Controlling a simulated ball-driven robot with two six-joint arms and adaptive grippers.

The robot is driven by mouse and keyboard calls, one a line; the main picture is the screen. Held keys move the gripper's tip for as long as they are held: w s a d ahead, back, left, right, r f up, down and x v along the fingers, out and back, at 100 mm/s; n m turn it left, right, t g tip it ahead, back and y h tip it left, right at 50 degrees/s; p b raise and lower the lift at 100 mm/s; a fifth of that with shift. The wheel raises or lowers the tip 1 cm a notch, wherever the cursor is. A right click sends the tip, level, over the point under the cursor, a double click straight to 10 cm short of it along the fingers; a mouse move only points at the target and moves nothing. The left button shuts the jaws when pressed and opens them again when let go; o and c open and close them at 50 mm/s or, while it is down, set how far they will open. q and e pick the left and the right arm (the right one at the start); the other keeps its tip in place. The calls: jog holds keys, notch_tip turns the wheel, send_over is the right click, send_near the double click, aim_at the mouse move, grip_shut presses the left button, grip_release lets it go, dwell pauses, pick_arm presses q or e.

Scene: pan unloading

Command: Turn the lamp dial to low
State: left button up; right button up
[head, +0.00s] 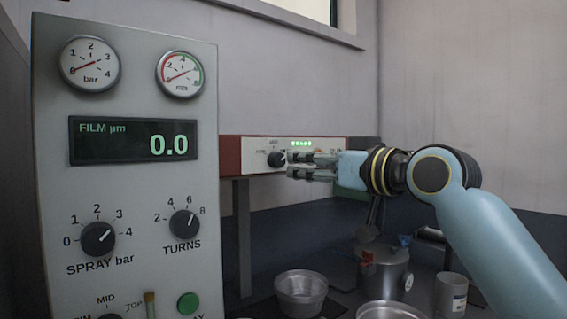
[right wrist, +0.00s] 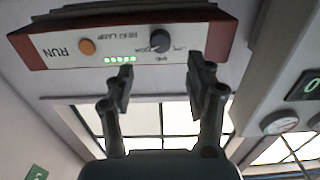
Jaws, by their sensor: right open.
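The lamp dial (head: 276,159) is a small black knob on the white front of a red-ended box, left of a row of lit green lights. In the right wrist view the lamp dial (right wrist: 160,39) appears upside down, with the lamp label beside it; I cannot read its setting surely. My right gripper (head: 296,166) is open and empty, its fingers pointing left across the box front beside the dial. In the right wrist view my right gripper (right wrist: 160,74) has its fingers apart, with the dial beyond the gap. Contact with the dial is not visible. My left gripper is out of view.
A grey control panel (head: 130,210) with gauges, a film display reading 0.0 and other dials fills the left. An orange RUN button (right wrist: 87,47) is on the lamp box. A metal bowl (head: 301,292), a lidded pot (head: 383,275) and a cup (head: 451,294) stand below.

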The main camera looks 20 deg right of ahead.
aim_at(280, 162)
jog(key=p+x, duration=0.1)
jog(key=x, duration=0.7)
jog(key=shift+w+a+f+p, duration=0.1)
jog(key=shift+w+a+p, duration=0.05)
jog(key=shift+w+p, duration=0.2)
jog(key=shift+c, duration=0.3)
grip_shut()
